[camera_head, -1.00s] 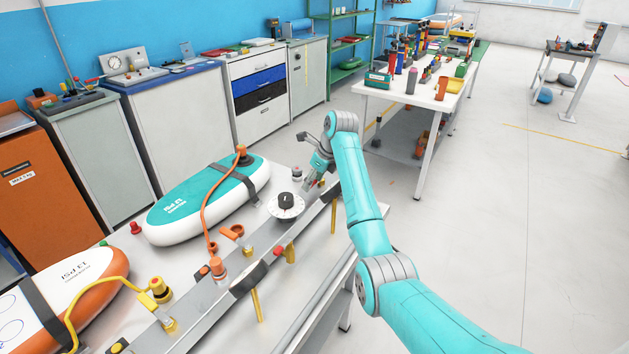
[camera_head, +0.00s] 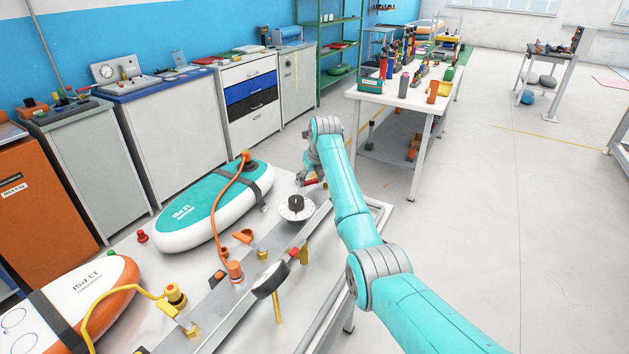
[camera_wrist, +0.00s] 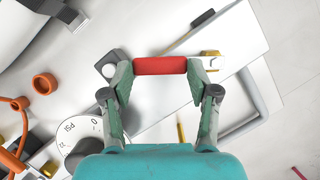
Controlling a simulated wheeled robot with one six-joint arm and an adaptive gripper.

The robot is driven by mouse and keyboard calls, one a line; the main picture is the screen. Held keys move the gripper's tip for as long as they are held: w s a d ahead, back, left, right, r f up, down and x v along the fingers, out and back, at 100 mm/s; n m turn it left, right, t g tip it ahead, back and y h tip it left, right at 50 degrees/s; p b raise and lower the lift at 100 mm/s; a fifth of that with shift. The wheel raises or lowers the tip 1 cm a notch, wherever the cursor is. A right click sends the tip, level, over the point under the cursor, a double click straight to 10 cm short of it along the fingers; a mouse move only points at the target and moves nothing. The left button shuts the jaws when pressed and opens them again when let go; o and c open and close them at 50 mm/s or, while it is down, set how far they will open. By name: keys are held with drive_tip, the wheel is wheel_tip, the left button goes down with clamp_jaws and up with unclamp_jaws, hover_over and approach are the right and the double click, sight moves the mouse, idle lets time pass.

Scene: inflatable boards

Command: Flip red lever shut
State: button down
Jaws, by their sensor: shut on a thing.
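The red lever's handle (camera_wrist: 160,66) is a short red bar that lies level across the top middle of the wrist view. My gripper (camera_wrist: 160,68) has one fingertip at each end of the bar and is shut on it. In the head view the red handle (camera_head: 311,182) shows small at my gripper (camera_head: 306,179), above the far end of the bench. The lever's arm and pivot are mostly hidden, so I cannot tell its exact angle.
A round white dial with a black knob (camera_head: 296,205) stands close to my gripper. A teal and white board (camera_head: 190,222) with an orange hose (camera_head: 217,205) lies left of it. An orange and white board (camera_head: 112,268) is nearer. Open floor (camera_head: 500,230) lies right.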

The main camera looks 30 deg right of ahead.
drive_tip(key=shift+w+f+m, duration=0.1)
drive_tip(key=shift+w+m, duration=0.1)
drive_tip(key=shift+m, duration=0.1)
drive_tip(key=shift+c, duration=1.4)
unclamp_jaws()
drive_tip(key=v, duration=1.2)
drive_tip(key=shift+w+a, duration=0.1)
drive_tip(key=shift+a, duration=0.05)
